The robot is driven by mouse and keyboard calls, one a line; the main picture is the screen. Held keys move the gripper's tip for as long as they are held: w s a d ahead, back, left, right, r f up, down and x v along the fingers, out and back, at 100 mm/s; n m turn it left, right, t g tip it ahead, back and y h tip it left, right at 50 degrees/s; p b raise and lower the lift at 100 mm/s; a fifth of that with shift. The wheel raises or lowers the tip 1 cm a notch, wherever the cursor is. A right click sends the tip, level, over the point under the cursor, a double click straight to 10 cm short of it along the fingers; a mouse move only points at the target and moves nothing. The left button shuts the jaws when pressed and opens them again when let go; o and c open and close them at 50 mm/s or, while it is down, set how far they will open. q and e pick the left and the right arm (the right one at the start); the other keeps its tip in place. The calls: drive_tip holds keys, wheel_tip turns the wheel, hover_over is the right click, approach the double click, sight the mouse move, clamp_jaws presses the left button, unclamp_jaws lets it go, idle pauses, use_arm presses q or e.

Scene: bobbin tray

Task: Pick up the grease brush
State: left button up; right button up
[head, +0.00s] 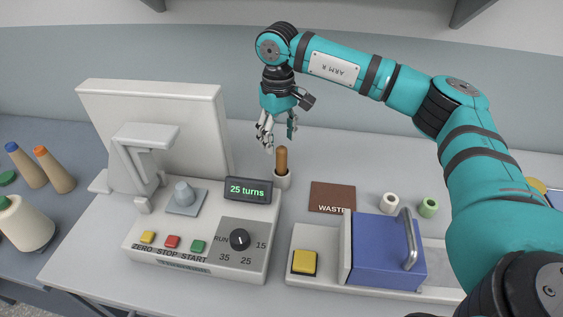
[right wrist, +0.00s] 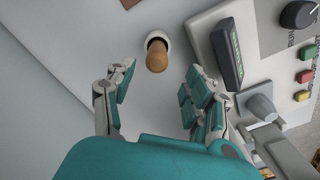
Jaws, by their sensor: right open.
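The grease brush shows as a brown wooden handle (head: 282,160) standing upright in a small white holder (head: 282,181), just behind the winder's display. Its bristle end is hidden in the holder. The handle also shows in the right wrist view (right wrist: 156,57), seen from above, ahead of the fingers. My right gripper (head: 280,138) is open and empty, its fingers pointing down a little above and behind the handle's top. In the right wrist view the fingers (right wrist: 155,97) are spread apart, and the handle lies beyond their tips, not between them. My left gripper is not in view.
The winding machine (head: 200,250) with its "25 turns" display (head: 248,190) stands close left of the holder. A brown WASTE mat (head: 332,196) lies to the right. A blue box with a handle (head: 385,252) is at front right, with two small bobbins (head: 390,203) behind it.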

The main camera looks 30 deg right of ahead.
sight(281, 148)
drive_tip(key=shift+f, duration=0.45)
drive_tip(key=f, duration=0.1)
drive_tip(key=f+p, duration=0.1)
drive_tip(key=f, duration=0.1)
drive_tip(key=f+p, duration=0.1)
drive_tip(key=shift+s+d+f, duration=0.15)
drive_tip(key=shift+d+f, duration=0.05)
drive_tip(key=shift+d, duration=0.15)
drive_tip(key=shift+f, duration=0.15)
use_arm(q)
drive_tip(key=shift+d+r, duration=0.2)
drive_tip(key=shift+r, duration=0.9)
use_arm(e)
clamp_jaws()
